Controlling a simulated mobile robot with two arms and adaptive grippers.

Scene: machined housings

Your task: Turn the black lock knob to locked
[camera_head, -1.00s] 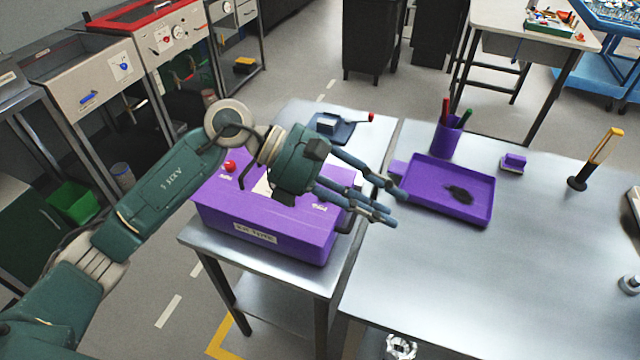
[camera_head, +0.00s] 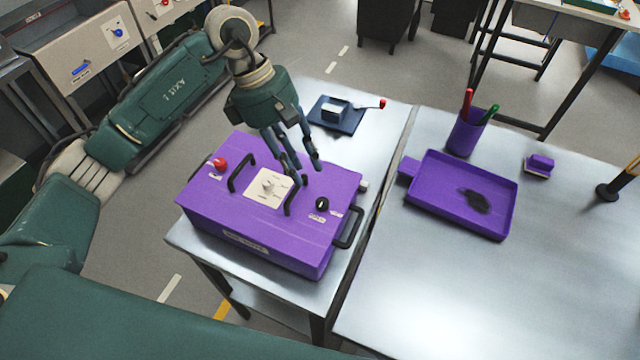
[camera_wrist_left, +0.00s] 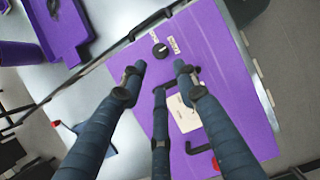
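A purple box (camera_head: 210,205) stands on a metal table, with the black lock knob (camera_head: 322,204) on its top face near the right end. Small labels sit beside the knob. The knob also shows in the left wrist view (camera_wrist_left: 160,50), with a pale mark across it; I cannot read its setting. My left gripper (camera_head: 306,175) is above the box, pointing down, its fingers spread and empty. In the left wrist view the left gripper (camera_wrist_left: 158,78) frames the knob beyond its fingertips, apart from it. My right gripper is not in view.
The box also carries a red knob (camera_head: 220,164), a pale plate with a dial (camera_head: 268,187) and black handles (camera_head: 242,172). Behind it lies a dark blue tray (camera_head: 335,116) with a red-tipped lever. A purple tray (camera_head: 440,215) and a pen cup (camera_head: 466,133) stand on the right table.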

